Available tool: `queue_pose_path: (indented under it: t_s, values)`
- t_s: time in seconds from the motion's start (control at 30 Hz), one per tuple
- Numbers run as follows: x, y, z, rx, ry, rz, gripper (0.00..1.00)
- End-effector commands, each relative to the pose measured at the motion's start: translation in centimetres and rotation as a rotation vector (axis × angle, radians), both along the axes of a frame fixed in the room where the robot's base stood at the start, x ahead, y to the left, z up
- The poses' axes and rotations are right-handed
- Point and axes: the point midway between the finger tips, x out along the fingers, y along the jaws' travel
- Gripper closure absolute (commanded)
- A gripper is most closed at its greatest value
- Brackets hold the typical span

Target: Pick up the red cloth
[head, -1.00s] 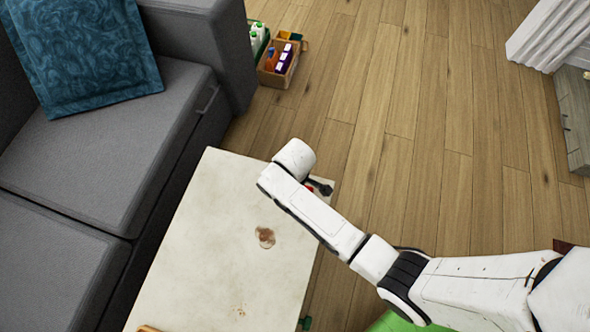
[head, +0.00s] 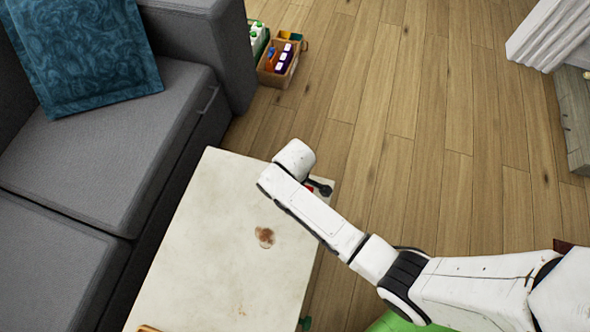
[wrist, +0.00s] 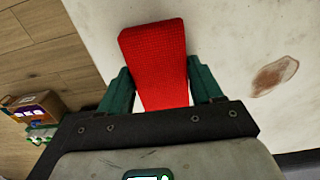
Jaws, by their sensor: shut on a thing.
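The red cloth (wrist: 158,62) shows in the wrist view as a folded red block over the pale table top. My gripper (wrist: 160,88) has its green fingers on either side of it and is shut on it. In the head view only a small bit of red shows beside my wrist, at the table's far right corner; my arm hides the rest. I cannot tell whether the cloth still touches the table.
The white table (head: 215,225) has a brown stain (head: 265,237) on its top. A grey sofa (head: 105,150) with a blue cushion (head: 85,55) stands to the left. A cardboard box (head: 279,65) of bottles is on the wooden floor beyond.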

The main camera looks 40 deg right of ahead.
Motion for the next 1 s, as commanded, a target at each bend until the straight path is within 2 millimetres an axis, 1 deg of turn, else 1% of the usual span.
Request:
queue_pose_path:
  t_s: [0.13,0.27,0.37,0.5,0.53,0.57,0.8,0.9,1.0]
  values:
    - [-0.1,0.0,-0.2,0.001,0.002,0.000,0.65]
    - [-0.1,0.0,0.3,0.001,0.002,0.000,0.65]
    - [0.0,0.0,1.1,0.001,0.001,0.000,0.65]
    - [0.0,0.0,3.2,0.001,0.000,0.000,0.65]
    - [-0.4,0.1,3.7,0.002,0.001,0.001,0.65]
    - [-0.9,0.2,4.2,0.002,0.003,0.001,0.65]
    - [-5.5,0.5,9.7,0.002,0.001,0.000,0.65]
    - [-8.1,0.7,10.5,0.002,0.005,0.001,0.65]
    - [-10.2,0.8,11.4,0.001,0.004,0.001,0.65]
